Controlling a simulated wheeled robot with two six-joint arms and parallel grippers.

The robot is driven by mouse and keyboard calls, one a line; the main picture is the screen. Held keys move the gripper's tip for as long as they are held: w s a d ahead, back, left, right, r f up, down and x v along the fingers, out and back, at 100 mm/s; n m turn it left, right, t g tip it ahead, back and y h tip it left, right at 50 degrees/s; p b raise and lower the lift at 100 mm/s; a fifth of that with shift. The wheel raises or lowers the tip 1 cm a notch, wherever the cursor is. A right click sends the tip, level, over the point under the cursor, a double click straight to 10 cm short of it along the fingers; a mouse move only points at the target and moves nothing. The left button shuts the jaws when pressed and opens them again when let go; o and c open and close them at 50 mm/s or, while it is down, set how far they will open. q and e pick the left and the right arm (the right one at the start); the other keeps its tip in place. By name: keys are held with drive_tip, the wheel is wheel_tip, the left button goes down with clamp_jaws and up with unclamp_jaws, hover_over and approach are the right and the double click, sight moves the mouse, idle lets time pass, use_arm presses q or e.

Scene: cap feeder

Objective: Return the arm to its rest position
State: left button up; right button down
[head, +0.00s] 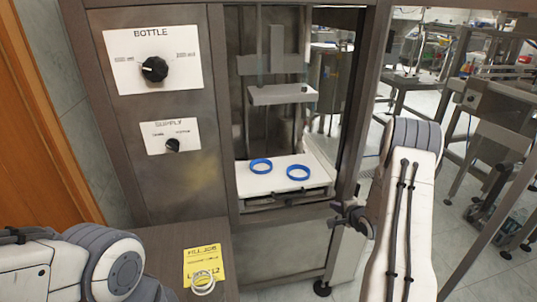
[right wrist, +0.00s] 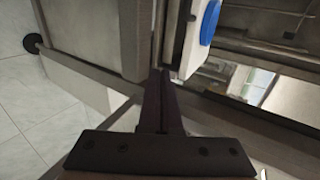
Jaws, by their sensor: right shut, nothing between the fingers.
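My right gripper (head: 347,212) is in front of the feeder's right post, a little below and right of the white shelf (head: 250,184). Its dark fingers (right wrist: 162,78) are together in the right wrist view, with nothing between them. My right arm rises at the right of the head view and is bent. My left arm shows at the lower left, but its gripper is out of the picture. Two blue rings (head: 261,166) (head: 298,172) lie apart on the shelf. Part of one ring (right wrist: 210,22) shows past the fingers in the right wrist view.
The metal cabinet has a BOTTLE dial (head: 155,69) and a SUPPLY dial (head: 172,145). A yellow note (head: 203,262) with pale rings (head: 203,284) lies on the lower-left ledge. A flat plate (head: 283,94) hangs above the shelf. Metal benches stand at right.

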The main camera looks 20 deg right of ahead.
drive_tip(key=shift+r, duration=0.1)
drive_tip(key=w+a+r+n+g+y+p, duration=0.1)
drive_tip(key=a+r+n+g+p, duration=0.1)
drive_tip(key=a+r+n, duration=0.6)
drive_tip(key=w+a+r+n+g+p, duration=0.15)
drive_tip(key=a+r, duration=0.25)
drive_tip(key=a, duration=0.8)
drive_tip(key=s+a+r+n+g+p, duration=0.2)
drive_tip(key=s+a+r+n, duration=0.3)
drive_tip(key=a, duration=0.4)
drive_tip(key=s+a+r+n+g+p, duration=0.1)
drive_tip(key=s+a+n, duration=0.3)
drive_tip(key=s, duration=0.6)
drive_tip(key=s+a+r+n+g+y+p, duration=0.1)
drive_tip(key=s+a+r+n+g, duration=0.2)
drive_tip(key=s, duration=0.6)
drive_tip(key=s+a+r+n+g+p, duration=0.1)
drive_tip(key=s+a+r+n, duration=0.3)
drive_tip(key=s, duration=0.6)
drive_tip(key=shift+s+a+r+n+g+y, duration=0.3)
drive_tip(key=shift+a+n+g, duration=0.35)
drive_tip(key=shift+a, duration=0.6)
